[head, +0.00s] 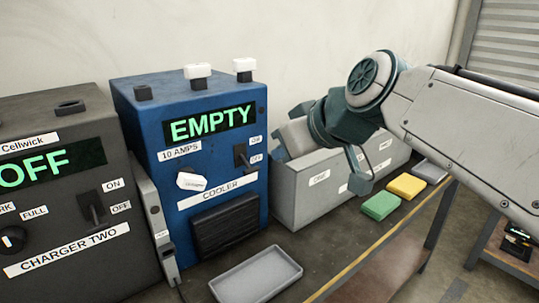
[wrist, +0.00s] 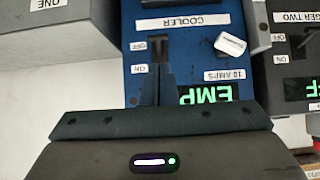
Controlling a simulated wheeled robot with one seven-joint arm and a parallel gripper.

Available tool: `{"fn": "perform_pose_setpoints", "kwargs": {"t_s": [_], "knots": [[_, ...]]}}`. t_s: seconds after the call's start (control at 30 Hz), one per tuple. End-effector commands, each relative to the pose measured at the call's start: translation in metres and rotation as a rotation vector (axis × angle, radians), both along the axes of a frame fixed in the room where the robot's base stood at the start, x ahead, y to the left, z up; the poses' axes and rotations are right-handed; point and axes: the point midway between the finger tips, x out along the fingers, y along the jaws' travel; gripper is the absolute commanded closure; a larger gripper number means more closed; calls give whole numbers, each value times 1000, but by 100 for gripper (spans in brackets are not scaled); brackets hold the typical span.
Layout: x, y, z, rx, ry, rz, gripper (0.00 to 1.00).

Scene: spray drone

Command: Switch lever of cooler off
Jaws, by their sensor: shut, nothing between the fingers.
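The blue cooler (head: 190,225) stands on the bench, its display reading EMPTY in green. Its dark lever (head: 241,156) is at the right of its front, beside the ON and OFF labels. In the upside-down wrist view the lever (wrist: 160,48) is straight ahead, by the OFF label; its exact position is hard to tell. My gripper (head: 277,145) comes in from the right, before the cooler's right side. In the wrist view my gripper (wrist: 160,72) is shut and empty, its fingertips in line with the lever and overlapping its lower end. Whether they touch is unclear.
Charger two (head: 60,120), dark with a similar lever, stands left of the cooler. A grey bin (head: 310,205) is close on its right. A shallow grey tray (head: 256,276) lies in front. Green (head: 381,205) and yellow (head: 406,186) blocks lie along the bench edge.

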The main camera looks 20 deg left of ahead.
Motion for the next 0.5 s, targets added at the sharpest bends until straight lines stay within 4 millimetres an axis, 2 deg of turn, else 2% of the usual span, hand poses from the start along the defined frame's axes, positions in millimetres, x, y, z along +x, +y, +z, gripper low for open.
{"fn": "perform_pose_setpoints", "kwargs": {"t_s": [0.03,0.2,0.5], "knots": [[-5,-9,7,2,-4,-4,100],[-16,-28,20,1,-1,-6,100],[-22,-35,25,-1,1,-3,100]]}}
